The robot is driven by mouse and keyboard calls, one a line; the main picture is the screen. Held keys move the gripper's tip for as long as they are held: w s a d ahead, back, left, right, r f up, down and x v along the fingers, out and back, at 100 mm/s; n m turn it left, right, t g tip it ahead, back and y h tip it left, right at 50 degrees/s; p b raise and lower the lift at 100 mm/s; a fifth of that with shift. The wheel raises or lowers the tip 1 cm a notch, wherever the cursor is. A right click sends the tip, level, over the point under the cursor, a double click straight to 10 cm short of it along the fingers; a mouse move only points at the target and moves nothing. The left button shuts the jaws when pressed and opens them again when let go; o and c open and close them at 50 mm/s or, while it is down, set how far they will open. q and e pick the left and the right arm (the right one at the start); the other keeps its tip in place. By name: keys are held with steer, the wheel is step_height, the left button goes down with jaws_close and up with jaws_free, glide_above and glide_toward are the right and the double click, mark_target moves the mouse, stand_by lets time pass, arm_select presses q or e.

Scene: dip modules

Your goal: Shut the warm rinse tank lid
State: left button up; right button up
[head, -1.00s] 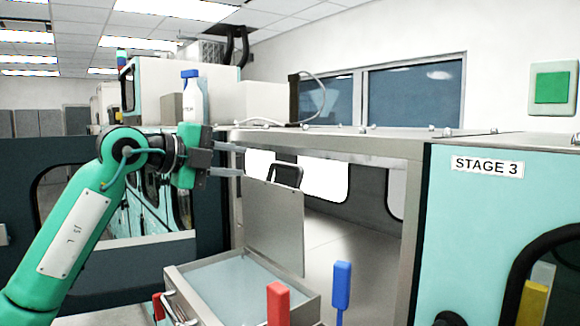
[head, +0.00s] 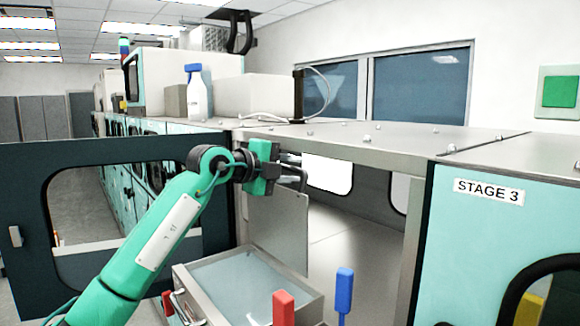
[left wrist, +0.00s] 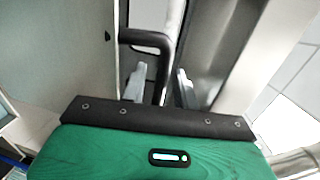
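The tank lid (head: 278,228) is a grey metal panel standing upright at the back of the open rinse tank (head: 312,310), which holds pale blue liquid. A black looped handle (head: 303,180) sits at the lid's top edge; it also shows in the left wrist view (left wrist: 163,50). My left gripper (head: 288,168) is at the handle. In the left wrist view its two fingers (left wrist: 160,85) are apart, with part of the black handle between them. I cannot tell whether they touch it. The lid's panel fills the left of that view. My right gripper is not in view.
A red handle (head: 283,305) and a blue handle (head: 344,290) stand upright at the tank's front right. The cabinet top (head: 340,138) lies just above and behind my gripper. A dark open door (head: 25,190) stands at left. The Stage 3 cabinet (head: 480,230) is at right.

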arm_select(q)
jaws_close()
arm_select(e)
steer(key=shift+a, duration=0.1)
arm_select(q)
steer(key=shift+s+a+f+b, duration=0.15)
steer(key=shift+a+f+b, duration=0.1)
steer(key=shift+b, duration=0.3)
arm_select(e)
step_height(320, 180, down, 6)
steer(key=b, duration=0.5)
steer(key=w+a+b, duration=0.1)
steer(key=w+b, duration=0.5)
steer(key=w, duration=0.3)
arm_select(q)
steer(key=s+a+f+t+h+b, duration=0.3)
steer(key=s+a, duration=0.4)
steer(key=a, duration=0.3)
steer(key=shift+s+a+t+h+b, duration=0.4)
steer(key=shift+t+h, duration=0.3)
steer(key=shift+h, duration=0.7)
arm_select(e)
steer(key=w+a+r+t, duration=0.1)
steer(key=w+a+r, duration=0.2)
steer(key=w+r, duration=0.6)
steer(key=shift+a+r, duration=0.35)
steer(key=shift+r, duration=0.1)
